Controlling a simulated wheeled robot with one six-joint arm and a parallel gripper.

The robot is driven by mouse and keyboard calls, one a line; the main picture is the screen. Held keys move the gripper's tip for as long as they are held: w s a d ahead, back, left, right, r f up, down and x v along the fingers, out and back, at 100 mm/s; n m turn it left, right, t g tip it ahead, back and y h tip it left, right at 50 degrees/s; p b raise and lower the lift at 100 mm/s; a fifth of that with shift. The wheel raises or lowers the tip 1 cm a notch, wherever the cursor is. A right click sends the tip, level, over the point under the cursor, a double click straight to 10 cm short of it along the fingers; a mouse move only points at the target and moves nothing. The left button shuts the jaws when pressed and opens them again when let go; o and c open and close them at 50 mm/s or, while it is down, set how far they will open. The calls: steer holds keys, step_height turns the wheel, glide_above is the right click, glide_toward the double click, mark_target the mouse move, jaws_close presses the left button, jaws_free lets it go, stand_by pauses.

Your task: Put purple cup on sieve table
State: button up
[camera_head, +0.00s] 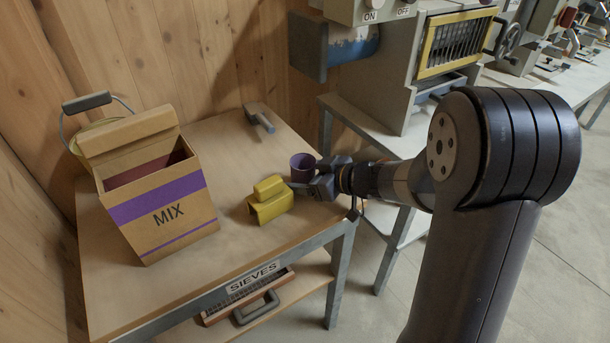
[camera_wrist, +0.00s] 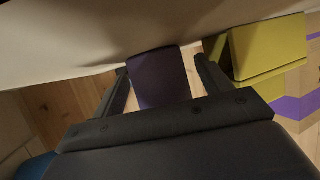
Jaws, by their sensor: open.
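The purple cup (camera_head: 302,167) is upright at the right edge of the wooden-topped table (camera_head: 185,275) labelled SIEVES. My gripper (camera_head: 312,180) is at the cup, reaching in from the right, and partly hides its lower side in the head view. In the wrist view the dark purple cup (camera_wrist: 159,78) lies between the two open fingers (camera_wrist: 160,85), with gaps showing at its sides. The cup's base appears at or very near the tabletop; I cannot tell whether it touches.
A yellow block-like object (camera_head: 269,203) sits just left of the cup, close to one finger. A MIX box (camera_head: 160,210) stands at left, with a bucket (camera_head: 95,130) behind it. A hammer-like tool (camera_head: 260,118) lies at the back. A machine (camera_head: 395,80) stands at right.

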steer(key=shift+s+d+r, duration=0.1)
steer(key=shift+d+r, duration=0.2)
steer(key=shift+r, duration=0.05)
steer(key=p+v, duration=0.3)
steer(key=v, duration=0.8)
steer(key=shift+s+d, duration=0.1)
steer(key=shift+d, duration=0.05)
